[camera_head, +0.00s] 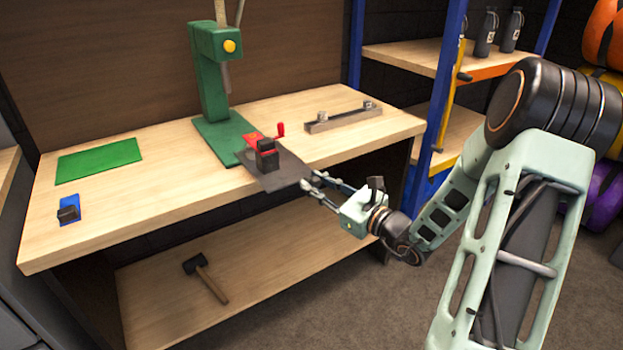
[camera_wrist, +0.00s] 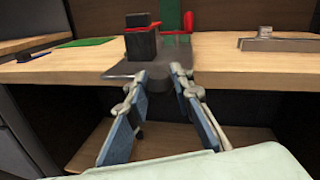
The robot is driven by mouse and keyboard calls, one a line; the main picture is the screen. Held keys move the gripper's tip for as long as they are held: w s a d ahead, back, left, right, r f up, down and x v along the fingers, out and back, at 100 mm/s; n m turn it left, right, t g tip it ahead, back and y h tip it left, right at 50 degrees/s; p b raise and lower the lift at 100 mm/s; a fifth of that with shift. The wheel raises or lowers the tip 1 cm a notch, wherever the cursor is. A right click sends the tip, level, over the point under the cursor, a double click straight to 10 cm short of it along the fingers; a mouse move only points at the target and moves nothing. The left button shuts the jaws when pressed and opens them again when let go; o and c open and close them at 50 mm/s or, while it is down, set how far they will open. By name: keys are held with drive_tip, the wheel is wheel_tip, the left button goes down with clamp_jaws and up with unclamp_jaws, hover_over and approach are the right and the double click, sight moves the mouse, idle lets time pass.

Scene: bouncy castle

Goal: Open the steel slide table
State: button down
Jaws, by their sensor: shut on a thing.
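The steel slide table (camera_head: 283,174) is a dark grey plate at the front edge of the wooden workbench, below the green press. It juts out past the bench edge. It also shows in the wrist view (camera_wrist: 122,71), with its front end between my fingertips. My gripper (camera_head: 314,180) is at the plate's front right side in the head view. In the wrist view, my fingers (camera_wrist: 162,78) are shut on the slide table's front end, which they partly hide. A black block with a red part and red crank (camera_head: 266,153) stands on the plate.
The green press (camera_head: 209,75) rises behind the plate. A steel bar fixture (camera_head: 343,118) lies to the right, a green mat (camera_head: 99,160) to the left. A hammer (camera_head: 206,278) lies on the lower shelf. A blue-framed rack (camera_head: 437,90) stands right. Floor is clear in front.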

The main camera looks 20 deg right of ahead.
drive_tip(key=c, duration=1.7)
unclamp_jaws()
drive_tip(key=shift+o, duration=0.2)
drive_tip(key=v, duration=1.2)
